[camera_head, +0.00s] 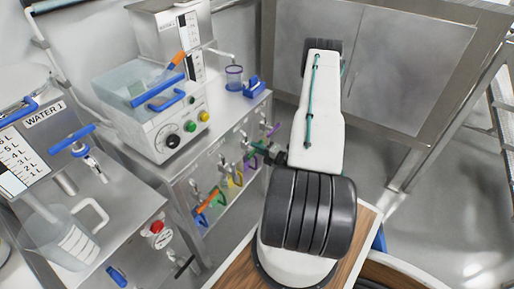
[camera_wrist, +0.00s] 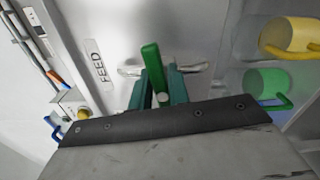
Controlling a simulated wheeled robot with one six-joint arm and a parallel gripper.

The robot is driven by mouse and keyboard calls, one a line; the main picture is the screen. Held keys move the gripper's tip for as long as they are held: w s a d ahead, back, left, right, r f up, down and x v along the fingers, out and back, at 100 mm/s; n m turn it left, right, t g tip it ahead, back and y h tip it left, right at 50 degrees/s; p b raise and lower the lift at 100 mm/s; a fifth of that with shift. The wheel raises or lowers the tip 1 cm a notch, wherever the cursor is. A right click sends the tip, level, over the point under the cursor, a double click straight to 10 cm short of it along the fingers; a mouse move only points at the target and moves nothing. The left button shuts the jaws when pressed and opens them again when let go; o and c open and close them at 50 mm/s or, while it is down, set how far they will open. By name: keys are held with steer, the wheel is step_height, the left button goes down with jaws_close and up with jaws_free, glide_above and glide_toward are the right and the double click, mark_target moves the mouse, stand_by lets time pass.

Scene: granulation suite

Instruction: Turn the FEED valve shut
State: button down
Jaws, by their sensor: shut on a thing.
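The FEED label (camera_wrist: 98,66) is on the grey metal panel in the wrist view, running sideways. Beside it, a green valve handle (camera_wrist: 151,66) stands out between the two teal fingers of my gripper (camera_wrist: 160,90). My gripper is shut on this handle, and the handle's tip shows past the fingers. A silver pipe fitting shows behind them. In the head view my gripper (camera_head: 268,152) reaches left to the front of the metal cabinet. The FEED label cannot be read there, and my arm and wrist hide part of the valve area.
A control box (camera_head: 177,127) with knobs stands on top. In the wrist view, a yellow cup (camera_wrist: 288,35) and a green cup (camera_wrist: 264,84) are at the right.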

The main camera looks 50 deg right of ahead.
steer(key=shift+f+m, duration=0.15)
steer(key=shift+m, duration=0.75)
steer(key=c, duration=1.3)
jaws_free()
steer(key=shift+c, duration=0.2)
steer(key=s, duration=0.7)
steer(key=shift+s+d, duration=0.3)
steer(key=shift+s, duration=0.1)
